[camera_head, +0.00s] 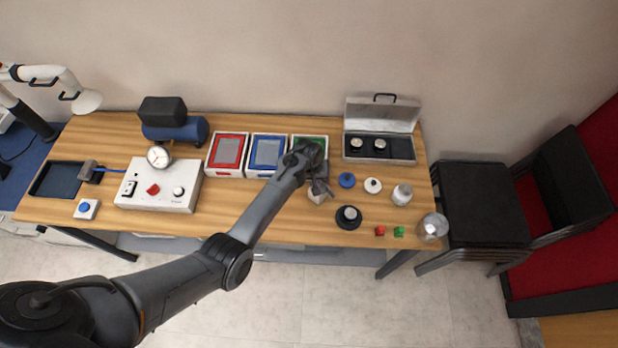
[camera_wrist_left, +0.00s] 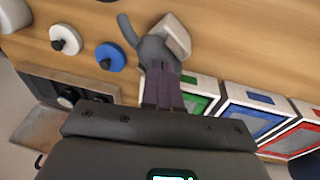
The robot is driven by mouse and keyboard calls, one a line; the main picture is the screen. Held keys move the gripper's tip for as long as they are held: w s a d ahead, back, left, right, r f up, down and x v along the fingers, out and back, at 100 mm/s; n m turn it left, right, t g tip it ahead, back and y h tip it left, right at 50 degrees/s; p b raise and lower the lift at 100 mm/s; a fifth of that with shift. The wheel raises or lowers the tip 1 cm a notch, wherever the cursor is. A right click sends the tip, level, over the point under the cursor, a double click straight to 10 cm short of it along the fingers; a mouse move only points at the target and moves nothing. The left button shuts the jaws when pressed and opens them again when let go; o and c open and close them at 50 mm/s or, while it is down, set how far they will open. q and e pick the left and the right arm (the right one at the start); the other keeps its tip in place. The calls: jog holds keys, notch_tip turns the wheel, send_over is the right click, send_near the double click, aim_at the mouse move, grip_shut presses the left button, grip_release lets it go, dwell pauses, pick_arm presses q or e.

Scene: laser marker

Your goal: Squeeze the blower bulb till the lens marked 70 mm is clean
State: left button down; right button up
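Two round lenses (camera_head: 357,144) (camera_head: 380,144) sit in an open case (camera_head: 402,151). Another round piece (camera_head: 348,214) sits on a black disc. No 70 mm mark is readable. My right gripper is out of view.
Red (camera_head: 228,152), blue (camera_head: 266,153) and green (camera_head: 310,140) framed trays line the back. Blue (camera_head: 347,180) and white (camera_head: 373,185) discs, a metal jar (camera_head: 402,194) and small red (camera_head: 380,231) and green (camera_head: 398,231) pieces are at right. A control box (camera_head: 158,188) stands left.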

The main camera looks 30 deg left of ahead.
pick_arm(q)
jog(key=shift+s+a+f, duration=0.1)
jog(key=shift+s+f, duration=0.05)
jog(key=shift+f, duration=0.05)
jog(key=shift+r+p, duration=0.5)
jog(key=shift+p, duration=0.1)
jog(key=r+p, duration=0.4)
jog(key=p, duration=0.1)
jog(key=shift+s+a+r, duration=0.1)
jog(key=shift+s+r, duration=0.05)
jog(key=shift+s, duration=0.1)
notch_tip(320, 180, up, 9)
jog(key=s+b, duration=0.1)
jog(key=b, duration=0.1)
jog(key=shift+s+a, duration=0.25)
jog(key=shift+a, duration=0.1)
